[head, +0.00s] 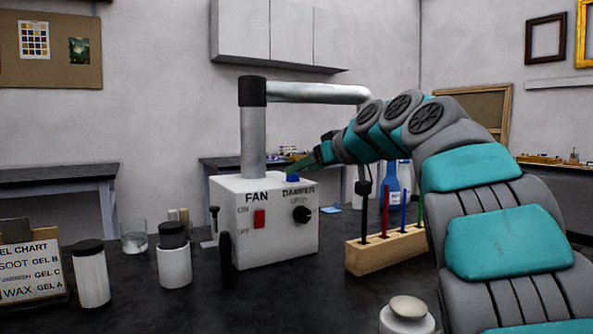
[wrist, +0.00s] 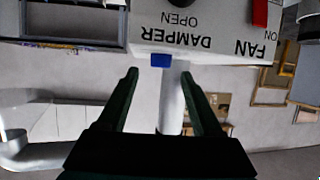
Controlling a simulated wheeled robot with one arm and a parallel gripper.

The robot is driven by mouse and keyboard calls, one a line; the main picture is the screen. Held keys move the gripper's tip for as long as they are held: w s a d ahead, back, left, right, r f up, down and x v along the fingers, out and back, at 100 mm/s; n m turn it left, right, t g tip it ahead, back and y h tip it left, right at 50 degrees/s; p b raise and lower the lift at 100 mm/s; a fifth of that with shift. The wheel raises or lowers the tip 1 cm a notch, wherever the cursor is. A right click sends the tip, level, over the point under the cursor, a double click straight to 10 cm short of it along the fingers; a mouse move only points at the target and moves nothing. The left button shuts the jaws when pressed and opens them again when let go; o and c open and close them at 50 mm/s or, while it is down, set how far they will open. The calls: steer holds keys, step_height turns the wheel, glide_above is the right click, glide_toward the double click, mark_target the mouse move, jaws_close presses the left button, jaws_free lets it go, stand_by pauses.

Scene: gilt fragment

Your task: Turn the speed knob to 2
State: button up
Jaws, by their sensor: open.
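A white control box (head: 280,247) marked FAN and DAMPER stands on the dark bench. Its front has a red switch (head: 259,219) between ON and OFF, and a black knob (head: 301,214) below OPEN. A small blue piece (head: 292,179) sits at the box's top edge above DAMPER. No knob labelled speed, and no number 2, is readable. My gripper (head: 300,166) is just above the box top near the blue piece. In the wrist view, which appears upside down, its two open fingers (wrist: 160,76) are empty, with the blue piece (wrist: 160,60) just past the gap between their tips.
A metal pipe (head: 253,140) rises from the box and bends right. A wooden rack (head: 385,248) with several coloured rods stands at right. Lidded jars (head: 91,275) and a gel chart sign (head: 32,262) stand at left. The front bench middle is clear.

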mark_target(296, 174)
steer(key=shift+p+x, duration=0.35)
steer(key=shift+x, duration=1.6)
steer(key=shift+c, duration=0.4)
jaws_close()
